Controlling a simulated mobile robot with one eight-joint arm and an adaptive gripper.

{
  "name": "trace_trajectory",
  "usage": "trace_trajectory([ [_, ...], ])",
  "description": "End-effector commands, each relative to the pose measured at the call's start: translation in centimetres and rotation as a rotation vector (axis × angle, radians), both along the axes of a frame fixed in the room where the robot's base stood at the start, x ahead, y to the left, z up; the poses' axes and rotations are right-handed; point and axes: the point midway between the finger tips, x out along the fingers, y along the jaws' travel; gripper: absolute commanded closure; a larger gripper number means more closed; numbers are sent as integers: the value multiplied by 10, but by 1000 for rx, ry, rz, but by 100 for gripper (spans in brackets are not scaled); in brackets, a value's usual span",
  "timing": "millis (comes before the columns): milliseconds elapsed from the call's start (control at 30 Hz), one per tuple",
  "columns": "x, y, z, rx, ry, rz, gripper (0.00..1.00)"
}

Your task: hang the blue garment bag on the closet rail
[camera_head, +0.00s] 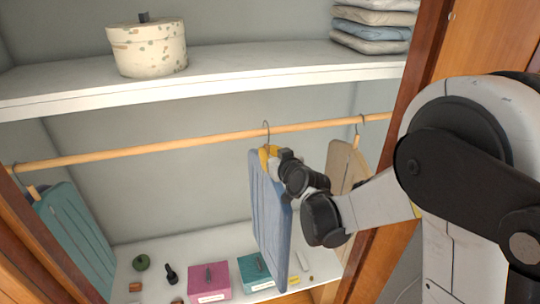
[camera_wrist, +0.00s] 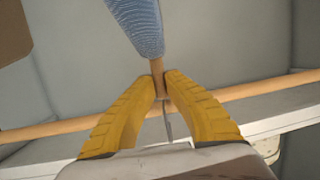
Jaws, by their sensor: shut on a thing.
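The blue garment bag (camera_head: 268,210) hangs upright below the closet rail (camera_head: 205,142), near its middle. My gripper (camera_head: 268,158) has its yellow fingers shut on the bag's hanger at the top. In the wrist view my gripper (camera_wrist: 158,86) pinches the wooden hanger neck, with part of the blue bag (camera_wrist: 137,27) above. The metal hook (camera_head: 266,131) rises to the rail and its curve overlaps it in the picture. I cannot tell whether its weight rests on the rail. The rail (camera_wrist: 265,88) also crosses the wrist view behind the fingers.
A teal garment bag (camera_head: 73,235) hangs at the left and a beige one (camera_head: 345,165) at the right. A shelf (camera_head: 235,72) above holds a round box (camera_head: 147,48) and folded textiles (camera_head: 372,25). A pink box (camera_head: 209,282), a teal box (camera_head: 256,270) and small items stand below.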

Motion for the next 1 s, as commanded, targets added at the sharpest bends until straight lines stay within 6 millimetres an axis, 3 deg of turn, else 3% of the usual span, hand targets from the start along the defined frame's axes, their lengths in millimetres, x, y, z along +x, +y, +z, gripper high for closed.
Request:
trace_trajectory([
  [400,32,9,1,0,-1,-1,100],
  [700,32,9,-22,0,-1,-1,100],
  [1000,32,9,-30,0,-1,-1,100],
])
